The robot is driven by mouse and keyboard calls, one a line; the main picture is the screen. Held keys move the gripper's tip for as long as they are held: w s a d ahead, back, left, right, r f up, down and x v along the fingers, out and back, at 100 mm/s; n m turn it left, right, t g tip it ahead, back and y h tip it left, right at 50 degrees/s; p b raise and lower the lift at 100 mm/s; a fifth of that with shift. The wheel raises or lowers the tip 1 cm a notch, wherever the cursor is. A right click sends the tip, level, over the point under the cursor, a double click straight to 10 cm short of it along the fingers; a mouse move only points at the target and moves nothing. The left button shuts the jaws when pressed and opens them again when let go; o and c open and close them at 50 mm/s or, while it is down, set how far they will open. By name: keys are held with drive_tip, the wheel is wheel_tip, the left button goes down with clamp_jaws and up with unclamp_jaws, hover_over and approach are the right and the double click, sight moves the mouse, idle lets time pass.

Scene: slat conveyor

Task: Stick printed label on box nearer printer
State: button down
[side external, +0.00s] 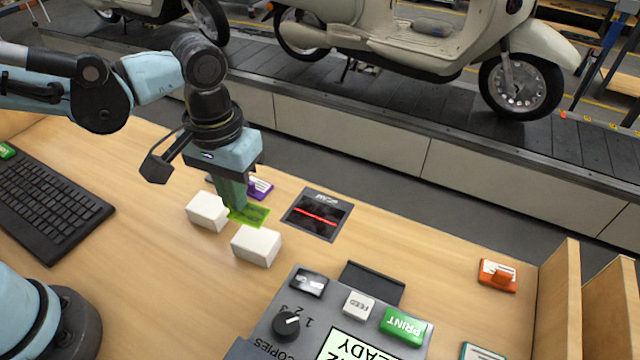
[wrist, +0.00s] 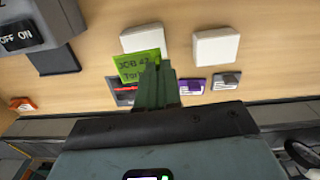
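My gripper (side external: 232,205) points down and is shut on a lime-green printed label (side external: 250,216). In the wrist view the label (wrist: 138,66) shows dark print starting "JOB 42", and my fingers (wrist: 157,75) cover its right end. The white box nearer the printer (side external: 256,246) lies just in front of the label in the side view; it also shows in the wrist view (wrist: 142,38), its lower edge partly behind the label. The other white box (side external: 208,211) is left of my fingers. The label appears apart from both box tops, but its height is hard to tell. The printer (side external: 262,325) stands at the bottom.
A scanner plate (side external: 318,214) with a red line lies right of the label. A purple tagged item (side external: 259,187) is behind my fingers. An orange tagged item (side external: 497,275) is at the far right, a keyboard (side external: 45,205) at left. The conveyor with scooters runs behind the bench.

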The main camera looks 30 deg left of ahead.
sight(244, 231)
drive_tip(key=shift+f, duration=2.55)
drive_tip(key=shift+f, duration=0.5)
idle(1.3)
drive_tip(key=c, duration=0.9)
unclamp_jaws()
drive_tip(key=shift+o, duration=0.2)
drive_tip(key=shift+r, duration=3.55)
